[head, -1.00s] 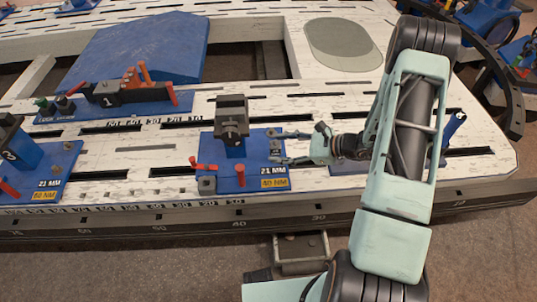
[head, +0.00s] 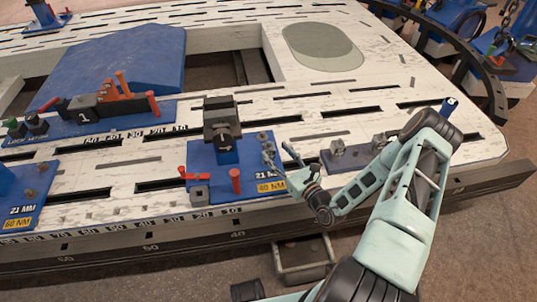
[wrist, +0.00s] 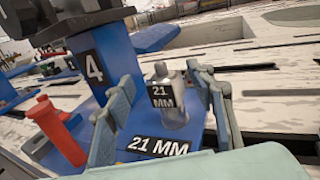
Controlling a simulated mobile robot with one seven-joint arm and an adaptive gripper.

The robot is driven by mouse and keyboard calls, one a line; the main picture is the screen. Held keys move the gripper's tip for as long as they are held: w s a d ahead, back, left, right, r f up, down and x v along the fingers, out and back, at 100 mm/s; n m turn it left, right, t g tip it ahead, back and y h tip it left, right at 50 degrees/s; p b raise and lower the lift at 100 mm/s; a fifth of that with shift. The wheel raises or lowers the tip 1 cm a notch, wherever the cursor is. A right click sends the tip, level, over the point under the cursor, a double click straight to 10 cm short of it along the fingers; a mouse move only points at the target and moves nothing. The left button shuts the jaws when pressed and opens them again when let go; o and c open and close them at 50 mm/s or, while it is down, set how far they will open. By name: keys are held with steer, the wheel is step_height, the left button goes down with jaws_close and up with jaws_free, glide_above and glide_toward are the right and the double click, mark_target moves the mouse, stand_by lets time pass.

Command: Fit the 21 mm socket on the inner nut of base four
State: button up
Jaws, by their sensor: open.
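The 21 mm socket (wrist: 168,98) is a grey cylinder standing upright on the blue plate in the wrist view, with a black 21 MM label. My gripper (wrist: 165,105) is open, with one finger on each side of the socket; I cannot tell whether either touches it. In the head view my gripper (head: 278,151) is at the plate's right edge. I cannot make out which part is the inner nut.
Base one (head: 100,110) lies at the back left. Another blue base (head: 365,152) with grey parts is to the right. The white slotted frame has bare surface between.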

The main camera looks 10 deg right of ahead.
mark_target(270, 146)
steer(key=b+x, duration=0.2)
steer(key=x, duration=0.3)
steer(key=shift+w+a+f, duration=0.1)
steer(key=shift+w+f, duration=0.1)
steer(key=shift+w, duration=0.15)
steer(key=shift+c, duration=0.4)
jaws_close()
